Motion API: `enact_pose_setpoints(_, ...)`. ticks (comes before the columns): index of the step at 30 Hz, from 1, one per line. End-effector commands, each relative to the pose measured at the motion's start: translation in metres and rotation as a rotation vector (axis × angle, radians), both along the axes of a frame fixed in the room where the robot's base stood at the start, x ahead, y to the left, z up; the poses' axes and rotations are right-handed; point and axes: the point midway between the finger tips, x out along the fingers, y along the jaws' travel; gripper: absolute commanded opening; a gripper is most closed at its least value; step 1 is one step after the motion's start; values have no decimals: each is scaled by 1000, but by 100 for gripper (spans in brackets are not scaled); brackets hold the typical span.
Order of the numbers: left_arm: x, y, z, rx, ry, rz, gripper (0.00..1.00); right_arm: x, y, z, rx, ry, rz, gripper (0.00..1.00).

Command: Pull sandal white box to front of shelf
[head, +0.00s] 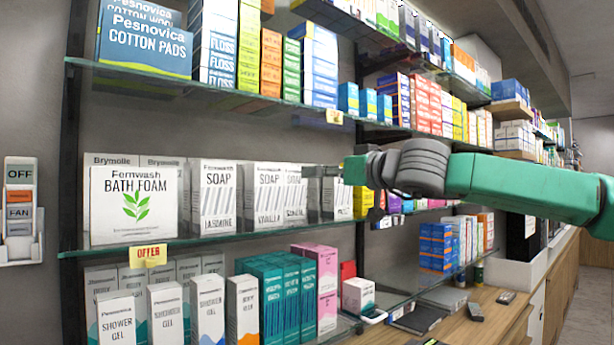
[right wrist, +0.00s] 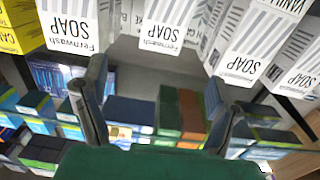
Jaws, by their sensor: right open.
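A row of white Fernwash soap boxes stands on the middle shelf (head: 255,232). The Jasmine box (head: 212,198) and the Vanilla box (head: 267,195) are readable in the head view. No sandal label is readable in either view. In the right wrist view, upside down, a white soap box (right wrist: 170,22) is set back between a soap box (right wrist: 70,20) on the left and a soap box (right wrist: 245,45) on the right. My right gripper (head: 326,171) is open and empty in front of this row; its spread fingers (right wrist: 158,85) face the recessed box, apart from it. My left gripper is out of view.
A Bath Foam box (head: 132,205) stands at the left of the same shelf, and yellow boxes (head: 361,198) at the right. A glass shelf (head: 240,98) with packed boxes is above. Shower gel boxes (head: 165,313) stand below. Room in front of the shelves looks free.

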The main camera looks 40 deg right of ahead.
Motion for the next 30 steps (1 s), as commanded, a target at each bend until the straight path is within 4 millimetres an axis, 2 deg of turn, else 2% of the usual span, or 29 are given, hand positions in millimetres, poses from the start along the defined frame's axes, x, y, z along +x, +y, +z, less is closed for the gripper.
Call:
enact_pose_setpoints(10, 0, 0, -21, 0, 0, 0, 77, 47, 6, -1, -11, -1, -2, 81)
enact_pose_setpoints(21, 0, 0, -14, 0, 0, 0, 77, 107, 6, 0, -2, 1, -1, 81)
enact_pose_setpoints(30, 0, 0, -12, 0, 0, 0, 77, 126, 8, 1, -2, -2, 0, 81)
